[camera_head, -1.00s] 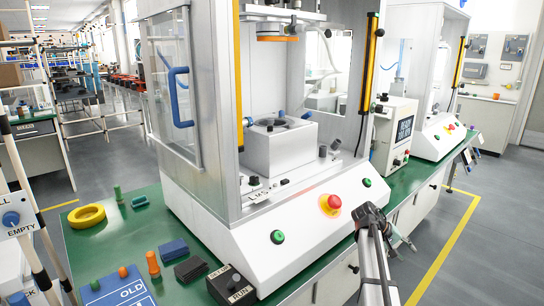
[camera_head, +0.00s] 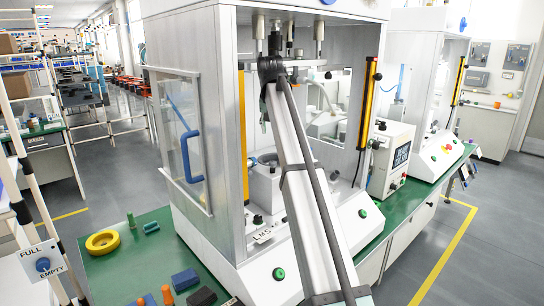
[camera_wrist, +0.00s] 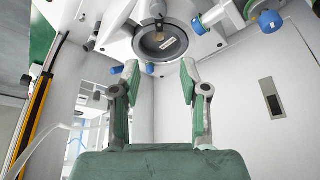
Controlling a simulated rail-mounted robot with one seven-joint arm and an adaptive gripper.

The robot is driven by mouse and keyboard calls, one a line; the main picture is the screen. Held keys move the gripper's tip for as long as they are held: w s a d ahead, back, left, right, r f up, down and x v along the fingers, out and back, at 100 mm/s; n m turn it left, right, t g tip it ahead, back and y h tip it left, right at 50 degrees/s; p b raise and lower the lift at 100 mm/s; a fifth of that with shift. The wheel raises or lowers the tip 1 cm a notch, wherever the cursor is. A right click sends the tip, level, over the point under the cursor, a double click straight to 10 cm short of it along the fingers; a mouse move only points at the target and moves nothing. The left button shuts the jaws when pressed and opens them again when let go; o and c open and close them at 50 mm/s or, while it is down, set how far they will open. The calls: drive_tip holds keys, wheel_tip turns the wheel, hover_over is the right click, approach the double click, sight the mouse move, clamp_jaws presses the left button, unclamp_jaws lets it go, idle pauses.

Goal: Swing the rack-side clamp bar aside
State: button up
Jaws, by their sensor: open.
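A small blue end (camera_wrist: 150,68) shows just below the nest. I cannot tell which belongs to the rack-side clamp bar. My gripper (camera_wrist: 161,76) is open and empty, its green-padded fingers apart, short of the nest. In the head view, my arm hides the gripper and much of the white fixture block (camera_head: 266,182); a blue knob (camera_head: 251,161) shows at its left.
The press frame and a yellow light curtain (camera_head: 369,104) stand close on the right of my arm. A clear door with a blue handle (camera_head: 189,150) is on the left. A yellow ring (camera_head: 103,242) and small blocks lie on the green bench (camera_head: 150,262).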

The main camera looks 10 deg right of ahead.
drive_tip(key=p+x, duration=0.2)
drive_tip(key=x, duration=1.5)
drive_tip(key=shift+w+d+f+p, duration=0.1)
drive_tip(key=shift+w+p, duration=0.05)
drive_tip(key=shift+p, duration=0.2)
clamp_jaws()
